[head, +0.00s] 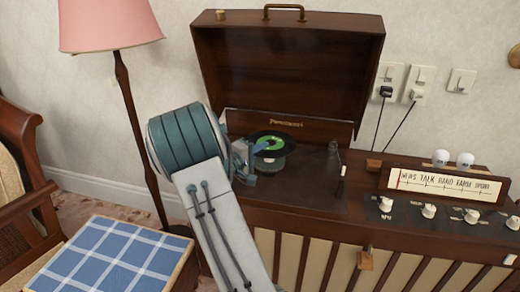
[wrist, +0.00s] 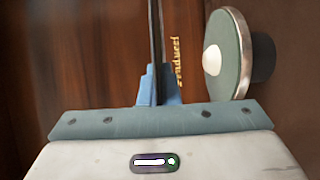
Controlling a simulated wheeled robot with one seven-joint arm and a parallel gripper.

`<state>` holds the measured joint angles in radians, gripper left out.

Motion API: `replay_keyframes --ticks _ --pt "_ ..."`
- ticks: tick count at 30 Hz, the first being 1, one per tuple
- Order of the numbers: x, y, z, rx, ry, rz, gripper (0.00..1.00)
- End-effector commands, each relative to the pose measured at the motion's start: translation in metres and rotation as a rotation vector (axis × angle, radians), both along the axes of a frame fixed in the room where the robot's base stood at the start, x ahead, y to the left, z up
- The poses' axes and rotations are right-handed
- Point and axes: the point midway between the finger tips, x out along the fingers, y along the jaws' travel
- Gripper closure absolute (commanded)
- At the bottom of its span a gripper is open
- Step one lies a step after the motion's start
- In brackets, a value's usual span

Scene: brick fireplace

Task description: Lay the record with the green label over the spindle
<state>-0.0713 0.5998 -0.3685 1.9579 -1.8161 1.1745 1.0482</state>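The black record with the green label (head: 268,143) is in my gripper (head: 250,158), above the turntable platter. The wrist view shows the record (wrist: 156,45) edge-on as a thin dark line between the blue fingers (wrist: 158,88). My gripper is shut on its edge. The grey-green platter (head: 270,164) shows partly below the record in the head view. In the wrist view the platter (wrist: 238,82) is to the right of the record and apart from it, with a pale rounded spindle (wrist: 212,60) at its middle.
The open lid (head: 290,60) of the record player stands behind the platter. The tonearm (head: 339,180) is right of it. A radio panel with knobs (head: 428,211) is farther right. A pink lamp (head: 108,28) and a blue checked cushion (head: 110,258) are at the left.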

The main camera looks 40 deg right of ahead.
Motion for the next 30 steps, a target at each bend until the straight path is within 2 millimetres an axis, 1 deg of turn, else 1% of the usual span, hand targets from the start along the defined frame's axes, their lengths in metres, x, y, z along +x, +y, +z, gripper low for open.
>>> replay_keyframes --ticks 4,12,18,30 --pt "0.000 0.002 -0.003 -0.001 -0.002 0.006 1.00" --pt "0.001 0.003 -0.026 0.000 0.000 0.007 1.00" --pt "0.001 0.003 -0.039 0.000 0.000 0.007 1.00" --pt "0.001 0.003 -0.040 -0.001 0.000 0.007 1.00"
